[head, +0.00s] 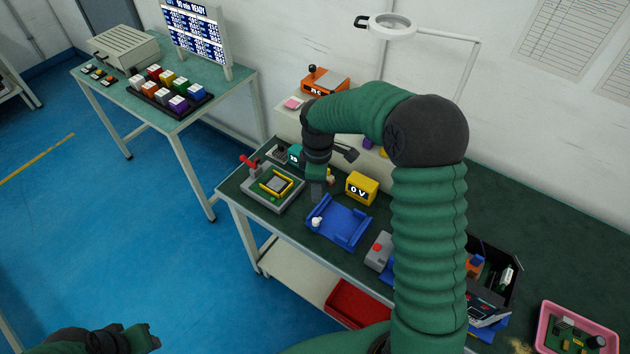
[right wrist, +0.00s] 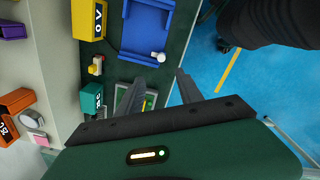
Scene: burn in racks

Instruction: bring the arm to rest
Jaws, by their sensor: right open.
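My right arm, dark green and ribbed, reaches over the bench (head: 545,260) in the head view and bends down to my right gripper (head: 317,190). The gripper is open and nothing shows between its fingers. It hangs between the grey test fixture with a red lever (head: 254,184) and the blue cradle (head: 348,232). In the right wrist view the fingers of the gripper (right wrist: 161,80) are apart, with the fixture (right wrist: 134,98) beyond them and the cradle (right wrist: 145,30) above. My left gripper (head: 142,340) is at the bottom left, away from the bench; its jaws are unclear.
A yellow "0 V" box (head: 361,188) stands close to the right gripper. A grey box with a red button (head: 379,250), a black bin (head: 510,262) and a pink tray (head: 575,333) lie to the right. A second table (head: 230,85) holds colored blocks. Open blue floor lies left.

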